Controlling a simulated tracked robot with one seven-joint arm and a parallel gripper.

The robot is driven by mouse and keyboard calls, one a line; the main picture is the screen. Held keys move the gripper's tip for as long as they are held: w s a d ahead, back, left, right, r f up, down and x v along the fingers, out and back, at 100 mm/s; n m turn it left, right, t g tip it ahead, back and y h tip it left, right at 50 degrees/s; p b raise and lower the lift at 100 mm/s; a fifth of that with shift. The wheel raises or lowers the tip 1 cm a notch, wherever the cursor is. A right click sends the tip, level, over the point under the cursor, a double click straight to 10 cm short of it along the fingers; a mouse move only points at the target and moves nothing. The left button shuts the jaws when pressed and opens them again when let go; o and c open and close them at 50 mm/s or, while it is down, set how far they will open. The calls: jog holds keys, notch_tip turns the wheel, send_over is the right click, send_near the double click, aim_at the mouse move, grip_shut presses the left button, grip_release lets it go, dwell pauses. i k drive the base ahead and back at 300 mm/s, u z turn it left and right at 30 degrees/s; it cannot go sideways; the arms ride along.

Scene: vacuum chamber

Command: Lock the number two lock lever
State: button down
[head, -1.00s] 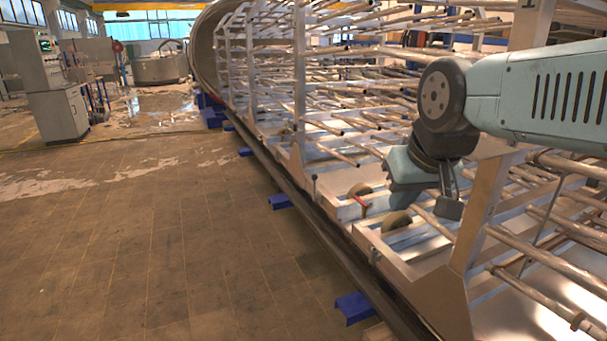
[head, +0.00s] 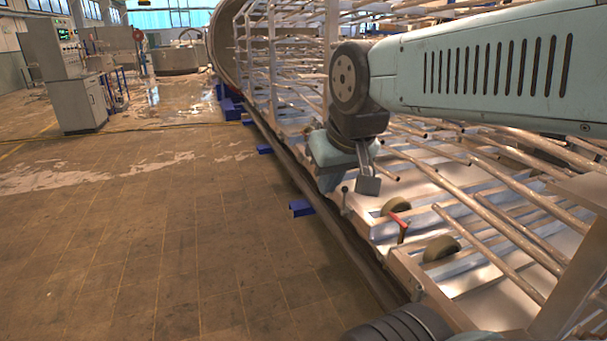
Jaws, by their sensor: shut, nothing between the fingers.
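A small upright lever with a dark knob (head: 345,199) stands on the near edge of the rack's lower frame. A red-handled lever (head: 401,226) sits further right on the same frame, beside a wheel. Another small grey lever or latch (head: 416,291) shows at the frame's near corner. No number is readable, so I cannot tell which is number two. My gripper (head: 367,185) is shut and empty, pointing down above the frame. In the picture it is close to the knobbed lever and up-left of the red one. I see no contact; its fingertips are small and unclear.
The long metal rack (head: 480,205) has many protruding rods and runs back into the round chamber mouth (head: 222,45). A dark rail (head: 300,185) with blue supports (head: 301,208) lies along its side. The tiled floor (head: 170,250) on the left is open. A control console (head: 75,95) stands far left.

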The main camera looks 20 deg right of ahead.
aim_at(344, 211)
jog(key=z, duration=0.25)
jog(key=i, duration=1.1)
jog(key=z, duration=0.6)
